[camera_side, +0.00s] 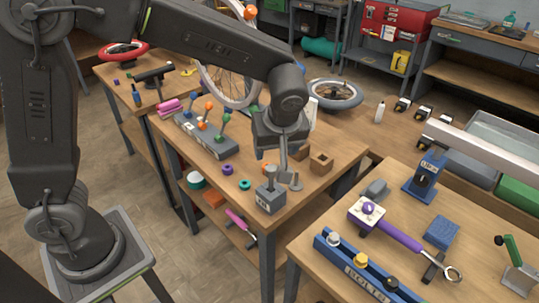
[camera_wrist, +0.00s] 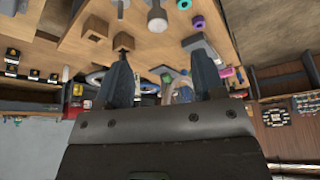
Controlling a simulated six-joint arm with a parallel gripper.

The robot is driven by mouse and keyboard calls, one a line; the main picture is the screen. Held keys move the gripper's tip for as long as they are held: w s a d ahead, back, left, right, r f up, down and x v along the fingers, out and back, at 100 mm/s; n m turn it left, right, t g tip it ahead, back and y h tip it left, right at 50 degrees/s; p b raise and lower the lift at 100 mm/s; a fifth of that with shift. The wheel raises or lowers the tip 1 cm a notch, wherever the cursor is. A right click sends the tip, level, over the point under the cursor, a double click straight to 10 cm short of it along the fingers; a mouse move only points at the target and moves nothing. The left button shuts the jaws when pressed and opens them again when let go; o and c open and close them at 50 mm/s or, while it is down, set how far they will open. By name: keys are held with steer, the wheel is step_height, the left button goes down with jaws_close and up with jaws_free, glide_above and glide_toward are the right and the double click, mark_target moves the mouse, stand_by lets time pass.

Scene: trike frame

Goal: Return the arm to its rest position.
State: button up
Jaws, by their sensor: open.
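My gripper (camera_side: 285,172) hangs over the near end of the middle bench (camera_side: 335,145), pointing down, close above and behind a grey block with an upright peg (camera_side: 270,198). In the wrist view, the two dark fingers of my gripper (camera_wrist: 160,62) stand wide apart.
A grey rack (camera_side: 212,138) with coloured handles stands left of my gripper. A purple ring (camera_side: 227,170), a teal ring (camera_side: 245,184) and a wooden block (camera_side: 321,163) lie nearby. The right bench holds a purple-handled tool (camera_side: 398,235), a blue bolt rack (camera_side: 352,270) and a blue stand (camera_side: 426,172).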

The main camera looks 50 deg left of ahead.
steer(key=s+a+r+m+t+h, duration=0.1)
steer(key=s+a+r+m+h, duration=0.1)
steer(key=s+m, duration=0.4)
steer(key=s+a+r+m+t+h, duration=0.1)
steer(key=s+a+r+m, duration=0.4)
steer(key=s, duration=0.7)
steer(key=shift+a+r+m+t+h, duration=0.2)
steer(key=shift+r+m+t+h, duration=0.2)
steer(key=shift+m+t, duration=0.3)
steer(key=shift+s, duration=0.1)
